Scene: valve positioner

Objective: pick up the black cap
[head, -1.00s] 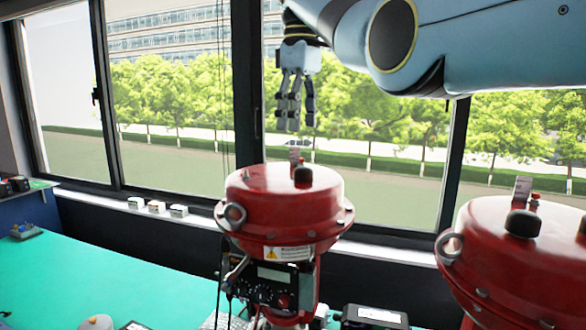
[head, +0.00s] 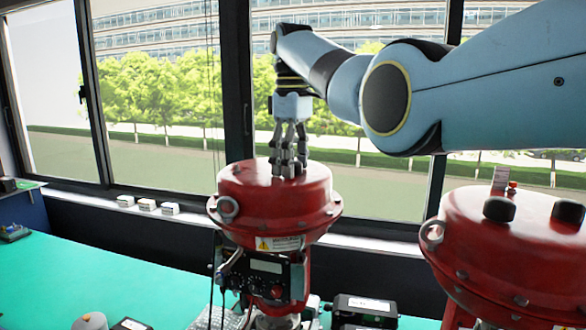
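My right gripper (head: 288,172) points straight down, its fingertips at the top of the middle red valve actuator (head: 260,198). The black cap on that actuator is hidden behind or between the fingers. I cannot tell whether they touch it or are closed on it. Two similar black caps show on the right red actuator, one at its near left (head: 499,208) and one further right (head: 568,212). My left gripper is not in view.
A positioner box with a display (head: 268,275) hangs below the middle actuator. The green tabletop (head: 75,265) is mostly clear at left. Small white boxes (head: 147,204) line the window sill. A black device (head: 362,308) lies at the bottom.

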